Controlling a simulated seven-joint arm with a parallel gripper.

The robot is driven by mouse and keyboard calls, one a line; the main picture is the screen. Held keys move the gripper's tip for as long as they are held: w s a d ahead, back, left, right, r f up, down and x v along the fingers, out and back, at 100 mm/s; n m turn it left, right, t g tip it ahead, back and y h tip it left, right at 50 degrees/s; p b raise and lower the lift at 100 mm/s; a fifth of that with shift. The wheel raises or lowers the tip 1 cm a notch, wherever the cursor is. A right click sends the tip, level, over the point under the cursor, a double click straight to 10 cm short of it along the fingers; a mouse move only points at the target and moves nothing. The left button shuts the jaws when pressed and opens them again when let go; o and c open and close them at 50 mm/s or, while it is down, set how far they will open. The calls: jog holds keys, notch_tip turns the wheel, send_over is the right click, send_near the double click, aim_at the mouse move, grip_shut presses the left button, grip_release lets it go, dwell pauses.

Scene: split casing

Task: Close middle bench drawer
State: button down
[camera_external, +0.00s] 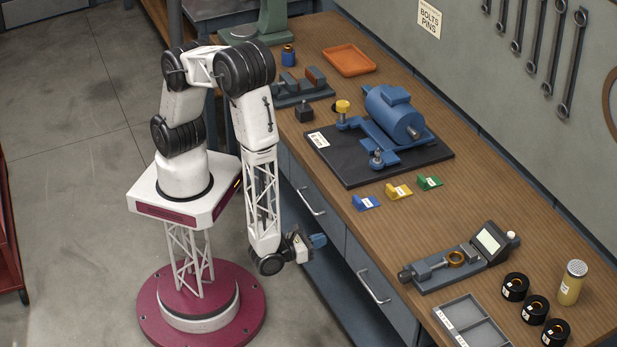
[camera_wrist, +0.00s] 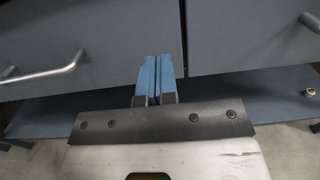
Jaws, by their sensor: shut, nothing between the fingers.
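The blue-grey bench drawers line the front of the wooden bench. One drawer front (camera_external: 318,209) with a bar handle (camera_external: 311,202) is in the middle of the external view; another (camera_external: 382,297) with its own handle (camera_external: 373,287) is nearer the camera. Two drawer fronts also show in the wrist view, left (camera_wrist: 100,35) and right (camera_wrist: 235,35), with a narrow gap between. I cannot tell how far either stands out. My gripper (camera_external: 319,241) is low, in front of the bench, its blue fingertips together and empty. In the wrist view, the fingertips (camera_wrist: 155,75) overlap the left front's lower right part.
A lower shelf (camera_wrist: 240,92) runs beneath the drawers. The bench top holds a blue motor (camera_external: 398,112) on a black plate, a gauge fixture (camera_external: 455,262), a grey tray (camera_external: 470,322) and several small parts. The floor around my base is clear; a red cart (camera_external: 10,240) stands far left.

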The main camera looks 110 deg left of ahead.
jog(key=v, duration=0.8)
jog(key=shift+s+d, duration=0.2)
jog(key=shift+s, duration=0.05)
dwell(0.6)
jog(key=s+a+r+n+g+h, duration=0.1)
jog(key=s+a+r+n+g, duration=0.1)
jog(key=a+r+n+g, duration=0.75)
jog(key=s+a+r+n+g, duration=0.35)
jog(key=a+r+n, duration=0.2)
jog(key=r, duration=0.65)
jog(key=s+a+r+n+t+h, duration=0.1)
jog(key=s+a+r+n+h, duration=0.2)
jog(key=s+r+n+h, duration=0.3)
jog(key=s+a+r+n+t+h, duration=0.1)
jog(key=s+a+r+n+h, duration=0.2)
jog(key=s+r+n+h, duration=0.2)
jog(key=s+r+h, duration=0.1)
jog(key=s+r, duration=0.2)
jog(key=r, duration=0.4)
jog(key=shift+s+r+n+t, duration=0.3)
jog(key=shift+r+n+t, duration=0.1)
dwell(0.4)
